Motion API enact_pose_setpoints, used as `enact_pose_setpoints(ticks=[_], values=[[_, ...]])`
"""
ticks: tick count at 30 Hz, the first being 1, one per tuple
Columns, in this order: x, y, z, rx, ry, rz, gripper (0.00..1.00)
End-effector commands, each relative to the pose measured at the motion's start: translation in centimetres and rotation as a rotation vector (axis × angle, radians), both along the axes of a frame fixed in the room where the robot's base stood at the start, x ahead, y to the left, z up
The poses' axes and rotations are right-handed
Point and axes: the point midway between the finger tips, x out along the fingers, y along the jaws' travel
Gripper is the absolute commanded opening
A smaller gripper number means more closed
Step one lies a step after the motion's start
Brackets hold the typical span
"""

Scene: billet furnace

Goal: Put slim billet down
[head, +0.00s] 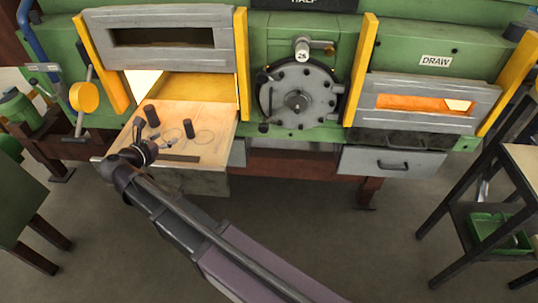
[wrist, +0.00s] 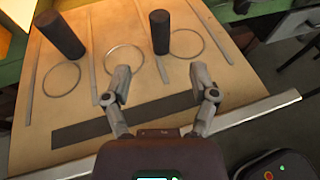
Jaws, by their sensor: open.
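Two dark cylindrical billets stand upright on the pale plate (head: 215,150) in front of the left furnace opening. The right billet (wrist: 160,32) looks slightly slimmer and stands at the left part of the right thin ring (wrist: 182,57); it also shows in the head view (head: 189,128). The thicker-looking left billet (wrist: 60,35) stands behind the left ring (wrist: 61,92), and shows in the head view (head: 152,115). My gripper (wrist: 162,82) is open and empty, in front of both billets and apart from them. I cannot tell for certain which is the slim one.
A middle ring (wrist: 125,73) lies empty between the billets. A dark strip (wrist: 85,128) runs along the plate's front. Yellow door guides (head: 242,65) flank the opening. Glowing furnace openings (head: 200,88) lie behind. A black-framed table (head: 470,190) stands at right.

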Motion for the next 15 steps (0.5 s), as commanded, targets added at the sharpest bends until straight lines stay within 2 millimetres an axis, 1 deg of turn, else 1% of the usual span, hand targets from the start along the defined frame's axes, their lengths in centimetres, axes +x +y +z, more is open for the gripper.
enact_pose_setpoints(ticks=[5,8,11,14,15], values=[[0.2,-0.6,-0.2,0.017,0.003,-0.014,0.75],[0.7,-1.9,-0.6,0.052,0.014,-0.044,0.75],[1.5,-4.1,-1.2,0.115,0.026,-0.098,0.75],[2.4,-7.0,-2.1,0.202,0.043,-0.175,0.75],[2.8,-8.4,-2.5,0.243,0.049,-0.211,0.75]])
